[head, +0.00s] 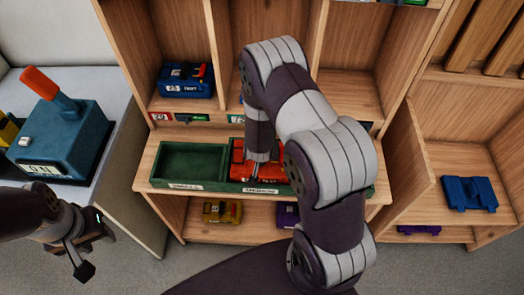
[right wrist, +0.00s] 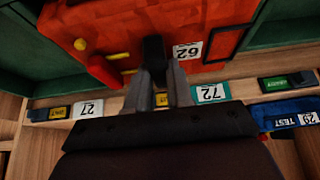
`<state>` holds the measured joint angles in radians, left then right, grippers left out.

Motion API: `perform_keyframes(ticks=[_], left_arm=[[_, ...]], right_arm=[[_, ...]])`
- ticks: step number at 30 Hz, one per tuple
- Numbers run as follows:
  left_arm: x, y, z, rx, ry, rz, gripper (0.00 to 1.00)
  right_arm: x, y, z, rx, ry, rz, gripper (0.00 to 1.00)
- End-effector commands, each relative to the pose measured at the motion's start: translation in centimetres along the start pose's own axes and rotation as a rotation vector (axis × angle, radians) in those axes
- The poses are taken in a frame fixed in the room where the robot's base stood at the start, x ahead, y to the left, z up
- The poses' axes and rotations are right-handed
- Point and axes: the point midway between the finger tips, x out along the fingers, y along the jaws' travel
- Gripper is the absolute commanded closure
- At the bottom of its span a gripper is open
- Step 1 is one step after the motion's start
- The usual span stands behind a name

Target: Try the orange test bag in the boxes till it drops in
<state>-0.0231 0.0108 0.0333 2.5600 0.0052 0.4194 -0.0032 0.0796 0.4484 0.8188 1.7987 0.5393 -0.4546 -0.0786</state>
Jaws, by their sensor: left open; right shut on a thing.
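The orange test bag (head: 238,158) is at the middle green box (head: 236,187) on the shelf ledge, partly hidden by my right arm. In the right wrist view the orange bag (right wrist: 150,35) shows a label with 62, a red handle and yellow pegs. Green box walls show on both sides of it; I cannot tell how deep it sits. My right gripper (right wrist: 160,88) is shut on the orange bag. The left green box (head: 190,150) is empty. My left gripper (head: 88,255) is open and empty at the lower left, away from the boxes.
A blue bag (head: 187,80) stands in the upper left cubby. A yellow bag (head: 222,212) and a purple bag (head: 288,214) sit on the lower shelf. Another blue bag (head: 470,193) lies at the right. A teal device (head: 60,135) with an orange lever stands at the left.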

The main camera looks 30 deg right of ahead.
Motion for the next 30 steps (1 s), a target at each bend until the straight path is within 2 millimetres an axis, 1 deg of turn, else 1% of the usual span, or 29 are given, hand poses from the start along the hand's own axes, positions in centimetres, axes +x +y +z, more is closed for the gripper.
perform_keyframes(ticks=[1, 10, 11, 12, 13, 20, 23, 26, 29, 30], left_arm=[[-0.1, 0.0, 0.0, 0.000, 0.000, 0.000, 0.57], [-0.1, 0.0, 0.0, 0.000, 0.000, 0.000, 0.57], [-0.1, 0.0, 0.0, 0.000, 0.000, 0.000, 0.57], [-0.1, 0.0, 0.0, 0.000, 0.000, 0.000, 0.57], [-0.1, 0.0, 0.0, 0.000, 0.000, 0.000, 0.57], [0.0, 0.0, 0.0, 0.000, 0.000, 0.000, 0.57], [-0.1, 0.0, 0.0, 0.000, 0.000, 0.000, 0.57], [-0.2, 0.0, 0.0, 0.000, 0.000, 0.000, 0.57], [-0.5, 0.0, -0.1, 0.000, 0.000, 0.000, 0.57], [-0.7, 0.0, -0.1, 0.000, 0.000, 0.000, 0.57]], right_arm=[[-0.1, -0.1, -0.2, 0.001, 0.005, -0.001, 1.00], [-0.1, -0.1, -0.2, 0.001, 0.005, -0.001, 1.00], [-0.1, -0.1, -0.2, 0.001, 0.005, -0.001, 0.69], [-0.1, -0.1, -0.2, 0.001, 0.004, -0.001, 0.56], [-0.1, 0.0, -0.2, 0.001, 0.004, -0.001, 0.49], [0.0, 0.1, 0.1, 0.000, -0.003, 0.001, 0.49], [-0.3, 0.0, 0.1, 0.000, -0.002, 0.001, 0.49], [-1.6, 0.0, -0.1, 0.001, 0.000, 0.000, 0.49], [-4.0, -0.1, -0.2, 0.000, 0.003, -0.002, 0.49], [-5.1, -0.1, -0.2, -0.001, 0.003, -0.002, 0.49]])
